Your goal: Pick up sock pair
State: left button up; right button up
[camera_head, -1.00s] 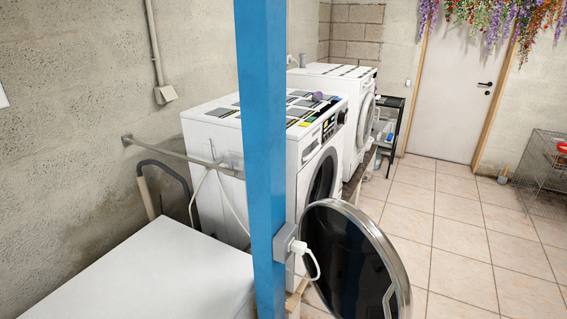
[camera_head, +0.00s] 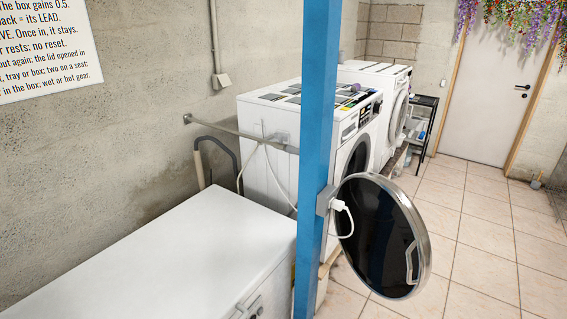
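I cannot make out a sock pair for certain. A small purple rounded thing (camera_head: 356,87) lies on top of the nearer washing machine (camera_head: 270,140), among flat dark and coloured patches. It is too small to tell whether it is the sock pair. Neither of my grippers is in view. The blue post hides part of the nearer machine.
A blue post (camera_head: 325,130) stands upright before me. A round dark lid or door with a metal rim (camera_head: 375,235) stands beside it. A white chest (camera_head: 170,255) fills the lower left. A second machine (camera_head: 402,100) stands behind. Tiled floor (camera_head: 490,240) is clear at right.

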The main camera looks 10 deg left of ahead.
aim_at(356, 87)
jog(key=l+u, duration=0.15)
jog(key=u, duration=1.45)
jog(key=k+l, duration=0.1)
jog(key=l, duration=0.55)
jog(key=k+l, duration=0.1)
jog(key=l, duration=0.55)
jog(key=k+l, duration=0.1)
jog(key=l, duration=0.55)
jog(key=k+l, duration=0.1)
jog(key=l, duration=0.55)
jog(key=k+l+u, duration=0.1)
jog(key=l, duration=0.5)
jog(key=k+l, duration=0.1)
jog(key=l, duration=0.55)
jog(key=k+l, duration=0.15)
jog(key=l, duration=0.5)
jog(key=k+l, duration=0.1)
jog(key=l, duration=0.55)
